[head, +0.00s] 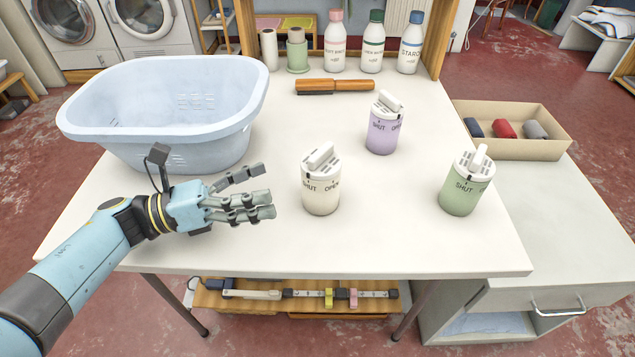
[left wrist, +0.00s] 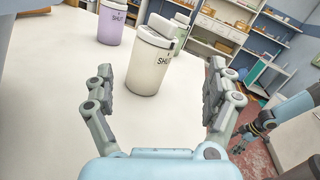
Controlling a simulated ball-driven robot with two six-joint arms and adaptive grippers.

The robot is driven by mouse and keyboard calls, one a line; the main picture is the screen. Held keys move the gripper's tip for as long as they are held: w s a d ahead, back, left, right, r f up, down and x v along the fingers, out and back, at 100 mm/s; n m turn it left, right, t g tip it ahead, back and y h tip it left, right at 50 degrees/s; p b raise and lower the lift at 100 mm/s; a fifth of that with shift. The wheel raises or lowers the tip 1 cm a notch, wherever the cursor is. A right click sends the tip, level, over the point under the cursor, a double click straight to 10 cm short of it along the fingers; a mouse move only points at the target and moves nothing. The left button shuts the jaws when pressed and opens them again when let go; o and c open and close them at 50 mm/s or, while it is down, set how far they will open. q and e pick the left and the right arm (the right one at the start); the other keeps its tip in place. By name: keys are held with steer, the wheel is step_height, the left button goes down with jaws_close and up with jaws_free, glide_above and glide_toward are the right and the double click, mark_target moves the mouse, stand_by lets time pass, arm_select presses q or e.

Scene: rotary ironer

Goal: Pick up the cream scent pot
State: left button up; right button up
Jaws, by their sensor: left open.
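The cream scent pot (head: 320,188) stands upright on the white table, with a white slatted lid and the words SHUT and OPEN near its top. My left gripper (head: 262,190) is open and empty, just left of the pot and apart from it. In the left wrist view the cream pot (left wrist: 148,68) stands ahead, between and beyond the spread fingers of my left gripper (left wrist: 160,95). A purple pot (head: 382,130) stands behind to the right, and a green pot (head: 463,190) stands at the right. My right gripper does not show in the head view; part of my right arm shows in the left wrist view.
A pale blue laundry basket (head: 160,100) fills the table's back left, close to my left arm. A wooden-handled brush (head: 335,86) and several bottles (head: 373,42) are at the back. A cardboard box (head: 540,148) with rolled cloths stands right. The table front is clear.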

mark_target(319, 178)
arm_select(q)
steer(key=a+m, duration=0.1)
steer(key=f+m, duration=0.1)
steer(key=m, duration=0.1)
steer(key=shift+w+a+f+g+y, duration=0.3)
steer(key=shift+a+g, duration=0.05)
steer(key=shift+g, duration=0.05)
steer(key=shift+w+f+m, duration=0.1)
steer(key=shift+f+m, duration=0.15)
steer(key=shift+m, duration=0.05)
steer(key=shift+w+d, duration=0.1)
steer(key=shift+d, duration=0.2)
steer(key=x, duration=0.6)
steer(key=shift+f, duration=0.1)
steer(key=x, duration=0.5)
steer(key=shift+d+r, duration=0.15)
steer(key=shift+r, duration=0.1)
steer(key=c, duration=1.3)
step_height(319, 178, up, 18)
